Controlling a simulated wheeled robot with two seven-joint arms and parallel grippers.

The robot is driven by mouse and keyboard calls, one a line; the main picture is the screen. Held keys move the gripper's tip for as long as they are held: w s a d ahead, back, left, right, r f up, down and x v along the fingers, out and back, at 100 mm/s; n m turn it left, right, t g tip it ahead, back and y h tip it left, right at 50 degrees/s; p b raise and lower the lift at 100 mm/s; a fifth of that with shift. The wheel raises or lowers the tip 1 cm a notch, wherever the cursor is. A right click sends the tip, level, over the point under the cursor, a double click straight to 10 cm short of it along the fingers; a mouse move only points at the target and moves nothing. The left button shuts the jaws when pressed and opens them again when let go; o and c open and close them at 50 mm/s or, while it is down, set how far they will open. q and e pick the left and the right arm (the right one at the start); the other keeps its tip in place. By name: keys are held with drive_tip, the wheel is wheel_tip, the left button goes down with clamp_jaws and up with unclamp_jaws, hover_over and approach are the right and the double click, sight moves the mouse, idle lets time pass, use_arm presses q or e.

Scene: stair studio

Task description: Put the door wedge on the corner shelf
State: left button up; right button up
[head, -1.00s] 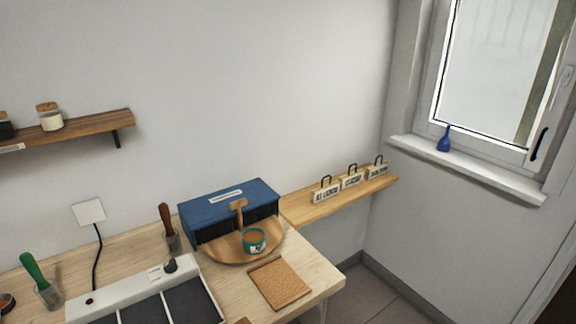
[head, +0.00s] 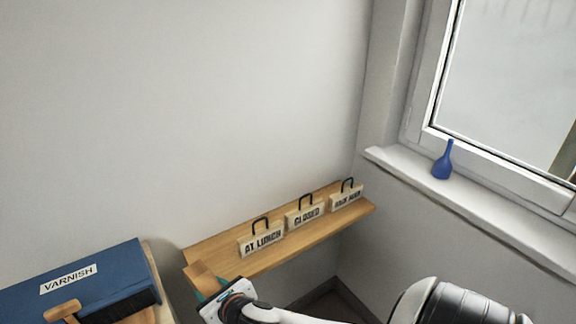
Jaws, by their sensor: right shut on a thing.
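The corner shelf (head: 294,247) is a light wooden ledge along the wall, running toward the window corner. My right gripper (head: 208,292) comes in from the bottom right and is shut on a wooden-coloured piece, taken as the door wedge (head: 201,276). The wedge is at the near left end of the shelf, in front of it in the picture. Whether it touches the shelf cannot be told. Part of the wedge is hidden by the gripper. My left gripper is out of view.
Three hanging signs stand on the shelf: AT LUNCH (head: 262,243), CLOSED (head: 305,216) and a third (head: 347,197). The shelf's left part and front strip are bare. A blue VARNISH box (head: 75,283) stands at lower left. A blue bottle (head: 443,163) stands on the windowsill (head: 480,205).

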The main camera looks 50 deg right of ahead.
drive_tip(key=w+d+m+h+b, duration=0.15)
drive_tip(key=w+d, duration=0.25)
drive_tip(key=w, duration=0.4)
drive_tip(key=b, duration=0.2)
hover_over(214, 266)
drive_tip(key=shift+m+h, duration=0.35)
drive_tip(key=shift+h, duration=0.1)
wheel_tip(214, 266, down, 6)
drive_tip(key=shift+r, duration=0.2)
drive_tip(key=shift+f, duration=1.35)
drive_tip(key=o, duration=1.2)
